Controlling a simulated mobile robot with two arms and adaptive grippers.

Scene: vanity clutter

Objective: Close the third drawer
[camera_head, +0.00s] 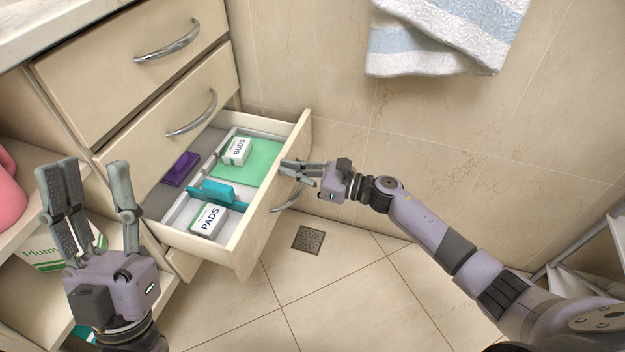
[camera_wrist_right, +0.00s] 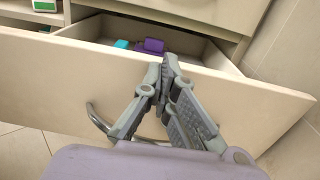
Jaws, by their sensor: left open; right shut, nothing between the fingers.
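The third drawer (camera_head: 262,224) is pulled well out of the cream cabinet in the head view. It holds a BUDS box (camera_head: 236,151), a PADS box (camera_head: 208,220), a purple item (camera_head: 180,168) and a teal item (camera_head: 214,192). My right gripper (camera_head: 284,167) is shut and empty at the drawer front's upper edge, near its curved handle (camera_head: 287,199). In the right wrist view, the shut fingers (camera_wrist_right: 168,62) overlap the drawer's front panel (camera_wrist_right: 245,108); I cannot tell whether they touch it. My left gripper (camera_head: 88,170) is open and empty, left of the drawer.
Two shut drawers with handles (camera_head: 168,42) (camera_head: 194,115) are above. Open shelves at the left hold a pink object (camera_head: 10,182) and a green-white package (camera_head: 60,254). A towel (camera_head: 440,38) hangs on the tiled wall. The floor around the drain (camera_head: 308,239) is clear.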

